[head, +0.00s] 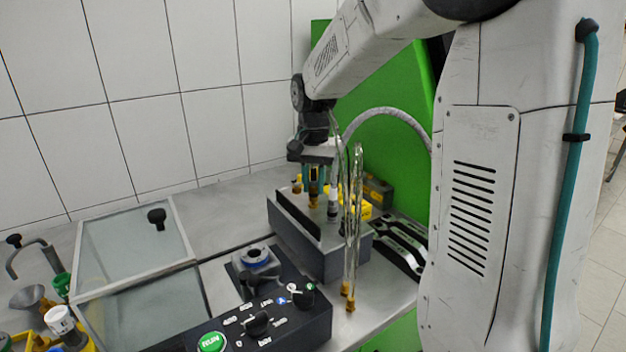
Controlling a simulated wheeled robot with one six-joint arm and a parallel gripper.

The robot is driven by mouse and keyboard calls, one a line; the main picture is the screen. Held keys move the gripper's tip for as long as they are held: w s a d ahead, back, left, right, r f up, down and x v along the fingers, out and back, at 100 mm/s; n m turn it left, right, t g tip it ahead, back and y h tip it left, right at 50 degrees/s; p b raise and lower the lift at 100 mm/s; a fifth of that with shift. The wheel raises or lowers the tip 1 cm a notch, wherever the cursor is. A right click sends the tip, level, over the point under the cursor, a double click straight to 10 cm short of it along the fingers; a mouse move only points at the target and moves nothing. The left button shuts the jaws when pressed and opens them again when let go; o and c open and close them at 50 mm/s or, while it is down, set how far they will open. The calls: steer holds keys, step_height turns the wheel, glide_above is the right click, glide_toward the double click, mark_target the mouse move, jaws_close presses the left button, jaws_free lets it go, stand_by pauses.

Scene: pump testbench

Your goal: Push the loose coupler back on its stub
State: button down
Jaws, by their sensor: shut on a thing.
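My gripper (314,182) points down over the grey block (322,258) at the middle of the head view. Its fingers are shut on a small fitting, mostly hidden between them, that seems to be the coupler. A brass-coloured piece (313,199) shows just below the fingertips. I cannot tell whether the held piece is seated on a stub or apart from it. A pale fitting (333,208) stands just right of the fingers, under a clear tube.
Clear tubes (357,215) hang in front of the block, with brass ends low at the right. A control panel (270,318) with a green RUN button and knobs stands in front. A glass-lidded basin (140,245) lies left. Bottles and a funnel stand lower left.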

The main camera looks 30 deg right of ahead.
steer(key=shift+f, duration=0.6)
stand_by(1.1)
steer(key=c, duration=1.2)
jaws_free()
steer(key=shift+r, duration=0.1)
steer(key=shift+r, duration=3.45)
steer(key=s+a+n, duration=0.3)
steer(key=s, duration=0.6)
steer(key=s+a+f+n+t, duration=0.1)
steer(key=s+a+n, duration=0.2)
steer(key=s, duration=0.6)
steer(key=s+a+f+n, duration=0.1)
steer(key=s+a+n, duration=0.2)
steer(key=s, duration=0.6)
steer(key=shift+s+a+f, duration=0.1)
steer(key=shift+s+a, duration=0.05)
steer(key=shift+a, duration=0.35)
steer(key=shift+s+a+f, duration=0.1)
steer(key=shift+a, duration=0.4)
